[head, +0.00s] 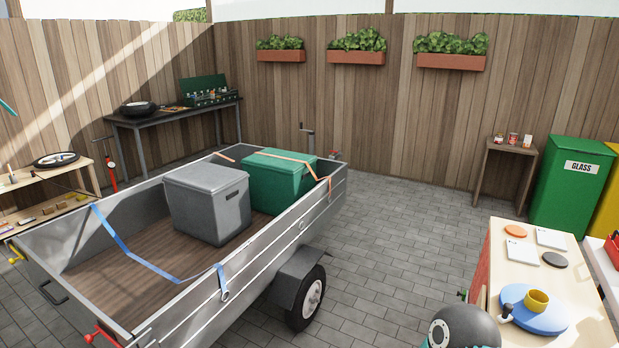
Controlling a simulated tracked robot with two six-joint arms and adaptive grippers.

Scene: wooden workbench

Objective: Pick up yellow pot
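A small yellow pot (537,301) stands upright on a round blue disc (540,322) on the light wooden workbench (490,270) at the lower right. A small tool with a black handle (506,312) lies at the disc's left edge, just left of the pot; its exact kind is too small to tell. A rounded dark grey part at the bottom edge, left of the bench, looks like a link of my arm. No fingertips of either gripper can be made out, and nothing is seen touching the pot.
An orange disc (516,231), a grey disc (554,259) and white cards lie farther back on the bench. A metal trailer (160,304) with grey (205,205) and green boxes (278,178) fills the left. Open paving lies between trailer and bench.

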